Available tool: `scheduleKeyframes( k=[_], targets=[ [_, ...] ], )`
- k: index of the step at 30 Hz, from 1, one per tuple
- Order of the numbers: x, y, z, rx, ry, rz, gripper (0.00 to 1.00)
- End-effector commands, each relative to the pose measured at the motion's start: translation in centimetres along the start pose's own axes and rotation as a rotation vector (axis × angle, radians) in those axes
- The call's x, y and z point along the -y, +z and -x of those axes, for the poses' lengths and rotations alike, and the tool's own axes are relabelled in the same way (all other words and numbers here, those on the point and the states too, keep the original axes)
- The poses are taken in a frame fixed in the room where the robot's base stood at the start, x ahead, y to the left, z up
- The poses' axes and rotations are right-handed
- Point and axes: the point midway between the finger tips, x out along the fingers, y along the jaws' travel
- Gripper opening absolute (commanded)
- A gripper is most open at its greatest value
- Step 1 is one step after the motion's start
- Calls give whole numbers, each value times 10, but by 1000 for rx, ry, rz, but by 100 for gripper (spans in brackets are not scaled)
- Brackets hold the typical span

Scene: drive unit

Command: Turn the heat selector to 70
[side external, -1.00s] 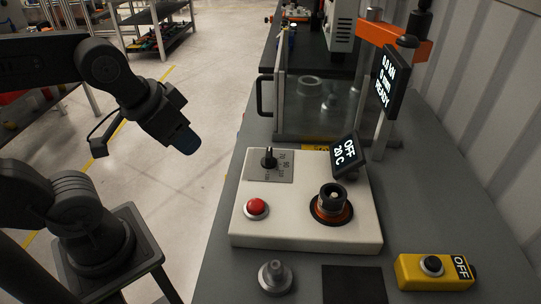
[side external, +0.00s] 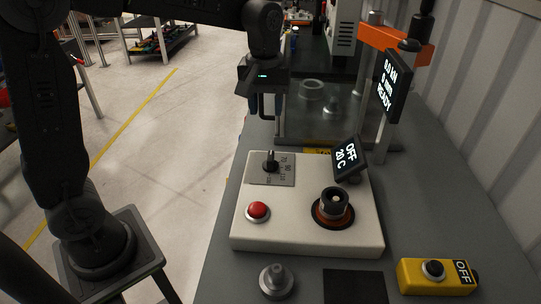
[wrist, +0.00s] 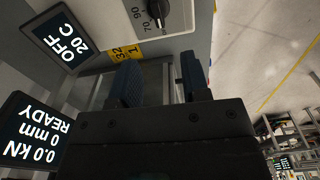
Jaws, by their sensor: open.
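The heat selector (side external: 270,162) is a black knob on a grey plate with printed numbers, at the back left of the white control box (side external: 300,236). It also shows at the top of the wrist view (wrist: 157,9), with 70 and 90 readable beside it. I cannot tell its exact setting. The small display (side external: 346,155) on the box reads OFF and 20 C. My gripper (side external: 266,106) is open and empty, pointing down, above and behind the selector and apart from it. Its two blue-grey fingers (wrist: 158,78) stand apart in the wrist view.
A red button (side external: 257,211) and an orange-ringed heater socket (side external: 333,207) sit on the box. A clear guard (side external: 310,115) and a press with a READY display (side external: 391,82) stand behind. A yellow OFF switch box (side external: 435,276) and a grey knobbed part (side external: 276,280) lie in front.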

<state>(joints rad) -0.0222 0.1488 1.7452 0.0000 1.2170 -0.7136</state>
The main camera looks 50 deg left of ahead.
Motion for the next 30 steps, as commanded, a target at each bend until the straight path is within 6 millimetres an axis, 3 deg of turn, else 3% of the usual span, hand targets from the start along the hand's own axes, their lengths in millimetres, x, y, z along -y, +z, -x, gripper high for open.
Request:
scheduleKeyframes(
  k=[10,24,30],
  targets=[
    [-7,-9,-27,27,-24,52,43],
    [-5,-7,-119,26,-22,50,43],
    [-5,-7,-141,25,-20,50,43]
  ],
)
